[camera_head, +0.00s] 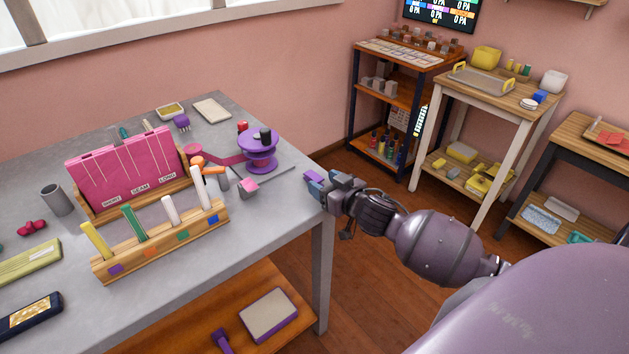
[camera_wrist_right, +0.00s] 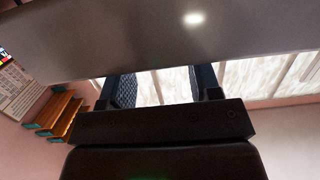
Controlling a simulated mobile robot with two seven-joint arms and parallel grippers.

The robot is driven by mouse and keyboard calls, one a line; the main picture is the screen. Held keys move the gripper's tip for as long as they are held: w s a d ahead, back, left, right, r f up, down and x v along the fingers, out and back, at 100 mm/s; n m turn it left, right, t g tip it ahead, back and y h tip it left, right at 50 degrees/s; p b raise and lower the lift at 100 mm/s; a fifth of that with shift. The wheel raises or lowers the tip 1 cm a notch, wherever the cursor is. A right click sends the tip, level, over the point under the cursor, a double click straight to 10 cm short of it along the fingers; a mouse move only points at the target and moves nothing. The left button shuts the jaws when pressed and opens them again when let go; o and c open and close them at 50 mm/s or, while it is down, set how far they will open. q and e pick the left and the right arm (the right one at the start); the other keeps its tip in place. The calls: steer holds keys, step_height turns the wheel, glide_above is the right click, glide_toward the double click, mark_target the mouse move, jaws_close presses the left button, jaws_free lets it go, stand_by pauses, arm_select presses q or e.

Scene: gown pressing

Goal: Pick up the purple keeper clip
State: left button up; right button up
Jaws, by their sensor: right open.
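A small purple clip (camera_head: 181,122), which looks like the keeper clip, lies at the back of the grey table (camera_head: 262,215), near a shallow yellow-filled dish. My right gripper (camera_head: 314,187) is beside the table's right edge, well apart from the clip. Its two dark fingers are spread with nothing between them in the right wrist view (camera_wrist_right: 163,88). The clip does not show in the wrist view. My left gripper is not in view.
Shelves stand behind at right.

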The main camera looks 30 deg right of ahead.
mark_target(312, 174)
steer(key=shift+w+f+b, duration=0.1)
steer(key=shift+w+f, duration=0.1)
steer(key=shift+w, duration=0.7)
steer(key=shift+w+f+b, duration=0.1)
steer(key=shift+w+f, duration=0.15)
steer(key=shift+w, duration=0.6)
steer(key=shift+w+f+b, duration=0.1)
steer(key=shift+w+f, duration=0.1)
steer(key=shift+w, duration=0.7)
steer(key=c, duration=1)
steer(key=shift+r, duration=0.15)
